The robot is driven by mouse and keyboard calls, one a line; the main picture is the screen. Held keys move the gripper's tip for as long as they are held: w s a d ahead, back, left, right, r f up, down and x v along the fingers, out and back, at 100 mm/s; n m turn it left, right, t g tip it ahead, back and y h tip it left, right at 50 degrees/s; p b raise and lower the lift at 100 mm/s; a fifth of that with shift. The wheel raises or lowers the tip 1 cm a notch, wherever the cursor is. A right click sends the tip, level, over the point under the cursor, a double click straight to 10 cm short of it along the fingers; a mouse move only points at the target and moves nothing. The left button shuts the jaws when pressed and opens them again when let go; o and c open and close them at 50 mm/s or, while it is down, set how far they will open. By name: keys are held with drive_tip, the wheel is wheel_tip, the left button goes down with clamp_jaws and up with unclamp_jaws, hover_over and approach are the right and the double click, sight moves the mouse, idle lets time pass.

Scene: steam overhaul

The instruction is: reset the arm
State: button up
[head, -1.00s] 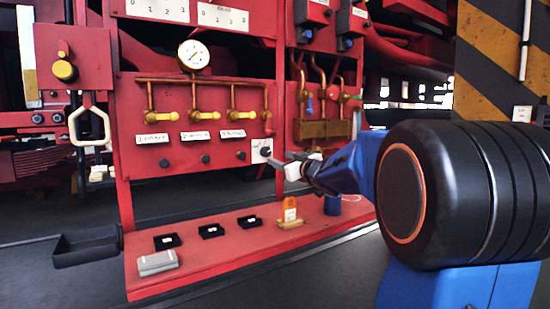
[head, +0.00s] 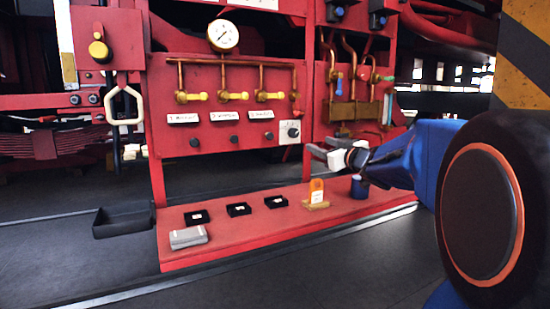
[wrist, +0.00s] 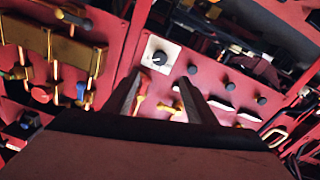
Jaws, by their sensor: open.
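My gripper (head: 318,151) is held out in front of the red panel (head: 230,155), to the lower right of a black knob on a white plate (head: 293,131) in the head view. Its fingers are apart with nothing between them. In the wrist view my gripper (wrist: 160,92) shows as two dark fingers spread wide, and the knob plate (wrist: 159,57) lies beyond them. The blue arm reaches in from the right. It hides part of the panel's right side and shelf.
A red shelf (head: 250,235) below carries several small black trays, a grey box (head: 188,237), an orange tag on a yellow base (head: 317,194) and a blue cup (head: 359,188). Yellow valves (head: 232,96) line the panel. A striped post (head: 525,50) stands at right.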

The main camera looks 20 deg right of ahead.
drive_tip(key=s+a+f+m+g, duration=0.1)
drive_tip(key=s+a+f+g, duration=0.3)
drive_tip(key=s+a+f, duration=0.3)
drive_tip(key=s+a+f+m+g, duration=0.1)
drive_tip(key=s+a+f+g, duration=0.4)
drive_tip(key=s+f, duration=0.8)
drive_tip(key=s+a+f+m+g, duration=0.1)
drive_tip(key=s+a+f+g, duration=0.3)
drive_tip(key=s+a+f, duration=0.6)
drive_tip(key=s, duration=0.5)
drive_tip(key=shift+a+f+g, duration=0.15)
drive_tip(key=shift+a+g, duration=0.05)
drive_tip(key=shift+g, duration=0.1)
drive_tip(key=shift+w, duration=0.1)
